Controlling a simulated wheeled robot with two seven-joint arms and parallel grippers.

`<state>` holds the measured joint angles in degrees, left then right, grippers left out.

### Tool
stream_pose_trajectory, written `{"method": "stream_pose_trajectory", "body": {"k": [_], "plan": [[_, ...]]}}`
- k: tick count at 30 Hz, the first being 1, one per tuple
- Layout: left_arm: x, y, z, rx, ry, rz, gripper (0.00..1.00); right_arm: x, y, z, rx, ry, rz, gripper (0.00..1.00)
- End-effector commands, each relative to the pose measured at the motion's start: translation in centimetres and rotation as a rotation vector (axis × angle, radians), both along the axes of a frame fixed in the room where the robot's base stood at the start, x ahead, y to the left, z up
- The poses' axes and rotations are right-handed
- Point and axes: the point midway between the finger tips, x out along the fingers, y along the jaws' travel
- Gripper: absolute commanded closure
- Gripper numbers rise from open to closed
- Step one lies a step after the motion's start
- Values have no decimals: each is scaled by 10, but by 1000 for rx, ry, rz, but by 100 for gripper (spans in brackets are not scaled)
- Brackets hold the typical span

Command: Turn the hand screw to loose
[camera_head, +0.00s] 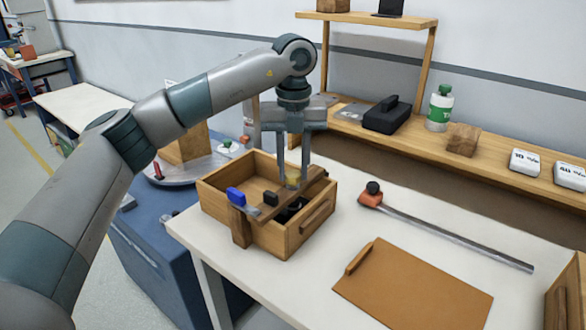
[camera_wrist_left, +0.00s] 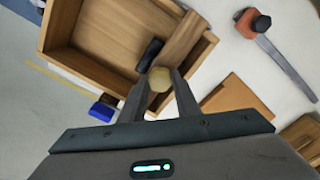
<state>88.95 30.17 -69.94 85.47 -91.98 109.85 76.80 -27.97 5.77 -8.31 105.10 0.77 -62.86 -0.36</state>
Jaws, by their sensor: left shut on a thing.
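The hand screw (camera_wrist_left: 159,78) is a pale yellowish knob, seen between my fingertips in the left wrist view. In the head view it shows only partly, at the top of a wooden bar (camera_head: 312,187) lying across the open wooden box (camera_head: 212,204). My left gripper (camera_head: 292,180) points down from above and is shut on the knob, with one finger on each side. The knob's lower part and any thread are hidden. I cannot tell how tight it is. My right gripper is in neither view.
A blue block (camera_head: 236,196) and a black piece (camera_head: 271,199) sit by the bar. The white table (camera_head: 350,225) holds a long metal bar with an orange end (camera_head: 450,236) and a brown board (camera_head: 412,292). A wooden shelf (camera_head: 480,152) stands behind.

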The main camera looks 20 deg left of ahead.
Motion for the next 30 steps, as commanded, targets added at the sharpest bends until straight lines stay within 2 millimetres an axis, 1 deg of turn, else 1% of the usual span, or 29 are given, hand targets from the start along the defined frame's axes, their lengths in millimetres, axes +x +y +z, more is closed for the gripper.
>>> {"method": "stream_pose_trajectory", "body": {"k": [7, 19, 20, 21, 22, 30], "plan": [[1, 0, 2, 0, -5, 66, 93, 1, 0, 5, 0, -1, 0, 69], [1, 0, 2, 0, -5, 73, 93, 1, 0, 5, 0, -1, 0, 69], [1, 0, 2, 0, -5, 73, 66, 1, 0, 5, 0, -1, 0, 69], [1, 0, 2, 0, -5, 73, 57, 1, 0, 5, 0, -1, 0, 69], [1, 0, 2, -1, -4, 72, 52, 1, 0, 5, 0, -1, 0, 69], [0, 0, 1, 0, -1, 71, 52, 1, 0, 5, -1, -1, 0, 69]]}}
